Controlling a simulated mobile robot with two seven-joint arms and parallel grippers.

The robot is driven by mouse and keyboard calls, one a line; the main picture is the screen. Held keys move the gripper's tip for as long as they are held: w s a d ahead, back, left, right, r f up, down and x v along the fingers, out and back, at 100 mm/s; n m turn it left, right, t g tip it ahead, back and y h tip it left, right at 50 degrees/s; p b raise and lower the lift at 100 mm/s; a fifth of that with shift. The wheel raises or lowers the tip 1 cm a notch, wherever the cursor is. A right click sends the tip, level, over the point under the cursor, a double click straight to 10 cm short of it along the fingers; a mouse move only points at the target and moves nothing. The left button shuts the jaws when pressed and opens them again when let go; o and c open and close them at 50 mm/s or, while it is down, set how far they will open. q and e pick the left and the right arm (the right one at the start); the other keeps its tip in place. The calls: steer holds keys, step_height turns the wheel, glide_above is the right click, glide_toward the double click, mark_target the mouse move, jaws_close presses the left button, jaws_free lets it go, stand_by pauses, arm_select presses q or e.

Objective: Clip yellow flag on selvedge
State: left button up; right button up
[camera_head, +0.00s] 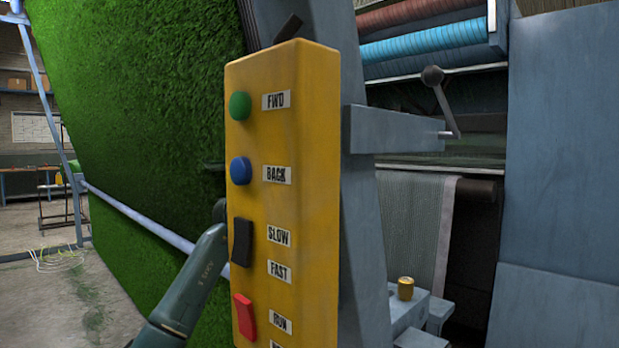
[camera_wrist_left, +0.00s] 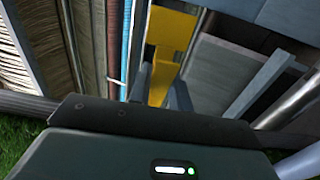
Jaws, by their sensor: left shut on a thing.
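My left arm comes in from the lower left in the head view and passes behind the yellow control box, which hides its gripper there. In the left wrist view my left gripper (camera_wrist_left: 160,92) is shut on a yellow piece (camera_wrist_left: 160,75), which looks to be the yellow flag. Its yellow part spreads out beyond the fingertips. The green turf (camera_head: 140,80) hangs as a tall sheet at the left of the head view. The box and frame cover part of its right side, so the selvedge is not clearly seen. My right gripper is not in view.
The yellow control box (camera_head: 300,190) with labelled buttons stands close in front. A grey post and bracket (camera_head: 395,130) are beside it. A blue-grey rail (camera_head: 140,217) crosses the turf. A small gold can (camera_head: 405,288) stands at lower right. Open floor shows at far left.

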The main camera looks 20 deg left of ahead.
arm_select(q)
steer(key=shift+w+a+b, duration=0.15)
steer(key=shift+w+a, duration=0.15)
steer(key=shift+a, duration=0.6)
steer(key=shift+w+a+b, duration=0.2)
steer(key=shift+w+a, duration=0.1)
steer(key=shift+a, duration=0.65)
steer(key=shift+w+a+b, duration=0.15)
steer(key=shift+w+a, duration=0.15)
steer(key=shift+a, duration=0.6)
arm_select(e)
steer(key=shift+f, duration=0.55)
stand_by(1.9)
arm_select(q)
steer(key=o, duration=0.6)
steer(key=shift+s+a, duration=0.1)
steer(key=shift+c, duration=0.2)
steer(key=o, duration=0.3)
steer(key=shift+b+v, duration=1.9)
steer(key=shift+v, duration=4.6)
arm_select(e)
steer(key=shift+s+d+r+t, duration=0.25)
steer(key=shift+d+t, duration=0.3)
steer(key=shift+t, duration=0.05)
